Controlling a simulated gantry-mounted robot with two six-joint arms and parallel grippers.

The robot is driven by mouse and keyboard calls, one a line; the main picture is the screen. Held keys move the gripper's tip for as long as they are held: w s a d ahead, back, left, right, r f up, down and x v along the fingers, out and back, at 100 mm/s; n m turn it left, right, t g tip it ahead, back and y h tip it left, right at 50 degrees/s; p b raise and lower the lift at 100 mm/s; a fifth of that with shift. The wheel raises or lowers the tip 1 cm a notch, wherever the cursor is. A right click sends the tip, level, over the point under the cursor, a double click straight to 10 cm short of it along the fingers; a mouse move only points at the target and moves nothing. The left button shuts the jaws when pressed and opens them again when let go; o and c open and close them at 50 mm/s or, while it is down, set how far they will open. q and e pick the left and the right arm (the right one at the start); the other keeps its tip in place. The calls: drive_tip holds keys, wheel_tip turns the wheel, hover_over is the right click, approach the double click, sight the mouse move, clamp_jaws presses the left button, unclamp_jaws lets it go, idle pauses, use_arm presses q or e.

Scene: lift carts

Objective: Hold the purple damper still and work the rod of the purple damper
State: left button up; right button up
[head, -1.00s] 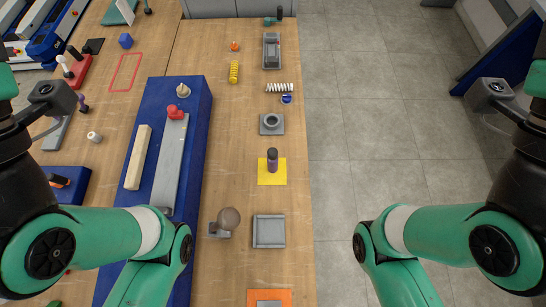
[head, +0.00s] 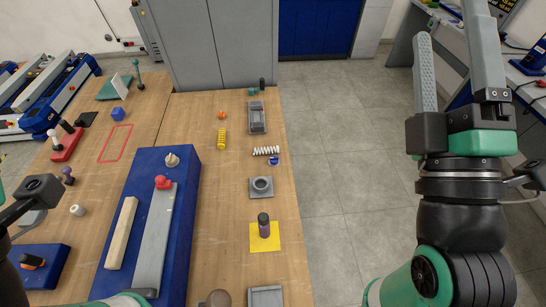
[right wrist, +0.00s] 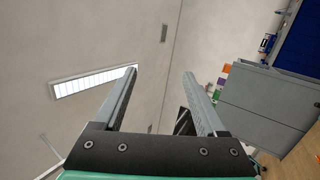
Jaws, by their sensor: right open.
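The purple damper (head: 264,226) stands upright on a yellow square mat (head: 257,244) on the wooden table. It is dark purple with a darker upper part; whether a rod shows is too small to tell. My right gripper (head: 450,42) is raised at the right of the head view, above the floor and well away from the damper. Its two grey fingers are spread apart and empty, and they also show in the right wrist view (right wrist: 160,85), with wall behind them. My left gripper is out of view; only part of my left arm shows at the left edge.
A grey block with a ring (head: 262,187) stands behind the damper, with a white spring (head: 266,150) beyond it. A grey square tray (head: 250,300) lies in front. A long blue block (head: 190,190) stands to the left. The floor right of the table is clear.

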drive_tip(key=w+a+f+n+g, duration=0.2)
drive_tip(key=f+n, duration=0.2)
drive_tip(key=f, duration=0.2)
drive_tip(key=w+a+f+n+g, duration=0.1)
drive_tip(key=w+f+n, duration=0.15)
drive_tip(key=f, duration=0.25)
drive_tip(key=n+g+y, duration=0.5)
drive_tip(key=n+g, duration=0.3)
drive_tip(key=n, duration=0.7)
approach(265, 224)
drive_tip(key=x, duration=1.1)
drive_tip(key=shift+w+a, duration=0.1)
drive_tip(key=shift+w, duration=0.35)
drive_tip(key=c, duration=0.3)
drive_tip(key=shift+c, duration=0.2)
